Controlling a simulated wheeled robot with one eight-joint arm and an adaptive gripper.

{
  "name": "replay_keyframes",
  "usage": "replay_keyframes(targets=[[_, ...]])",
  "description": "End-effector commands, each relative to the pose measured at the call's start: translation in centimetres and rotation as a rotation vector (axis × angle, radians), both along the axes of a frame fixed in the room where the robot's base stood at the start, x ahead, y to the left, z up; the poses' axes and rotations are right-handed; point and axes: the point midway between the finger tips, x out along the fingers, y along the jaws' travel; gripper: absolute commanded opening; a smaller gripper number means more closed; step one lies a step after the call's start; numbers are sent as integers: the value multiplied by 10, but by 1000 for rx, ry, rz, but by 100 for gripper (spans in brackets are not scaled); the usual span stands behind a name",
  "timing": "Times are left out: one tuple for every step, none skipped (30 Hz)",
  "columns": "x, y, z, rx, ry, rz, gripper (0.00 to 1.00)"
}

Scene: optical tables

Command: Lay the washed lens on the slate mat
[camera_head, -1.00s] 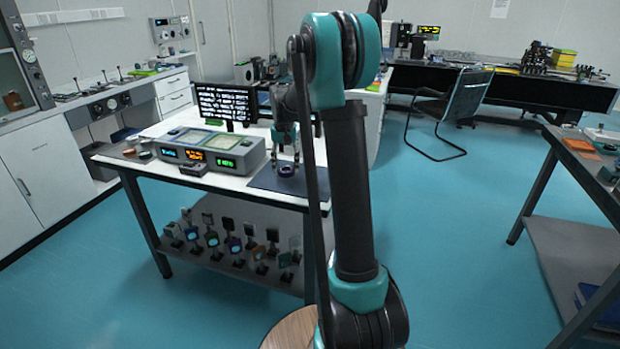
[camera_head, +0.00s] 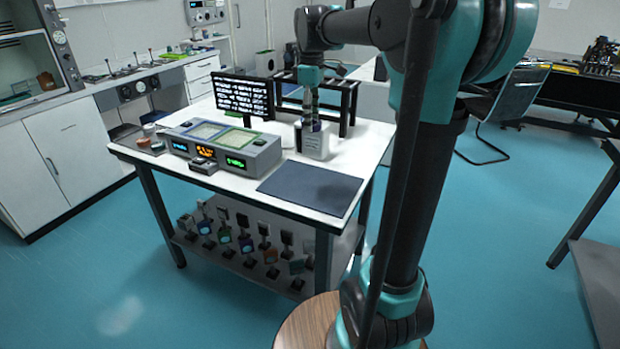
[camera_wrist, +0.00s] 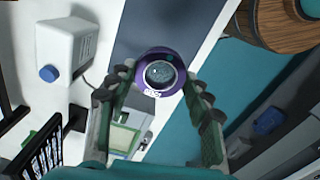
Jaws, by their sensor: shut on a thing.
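The lens (camera_wrist: 160,73) is a round glass in a purple ring. In the wrist view it sits between the two fingertips of my gripper (camera_wrist: 160,88), which is shut on it. In the head view my gripper (camera_head: 309,118) points down in front of a white box on the table, and the lens is too small to make out there. The slate mat (camera_head: 310,188) lies flat at the table's front right corner with nothing on it. In the wrist view the mat (camera_wrist: 140,30) shows partly behind the lens.
The white box (camera_head: 316,146) stands behind the mat; it also shows in the wrist view (camera_wrist: 75,50). A grey console (camera_head: 230,150) with lit displays stands left of the mat. A black monitor (camera_head: 243,94) and a dark frame (camera_head: 345,100) stand at the back.

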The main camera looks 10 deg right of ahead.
Motion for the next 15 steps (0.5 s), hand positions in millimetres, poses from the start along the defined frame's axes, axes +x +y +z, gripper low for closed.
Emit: replay_keyframes(targets=[[-1,0,-5,0,0,8,15],[-1,0,-10,0,0,10,15],[-1,0,-17,0,0,11,15],[-1,0,-24,0,0,10,15],[-1,0,-31,0,0,10,15],[-1,0,-41,0,0,10,15],[-1,0,-49,0,0,9,15],[-1,0,-56,0,0,9,15],[-1,0,-66,0,0,9,15],[-1,0,-73,0,0,9,15],[0,0,-81,0,0,9,15],[-1,0,-90,0,0,8,15],[-1,0,-98,0,0,8,15],[-1,0,-105,0,0,8,15],[-1,0,-114,0,0,8,15]])
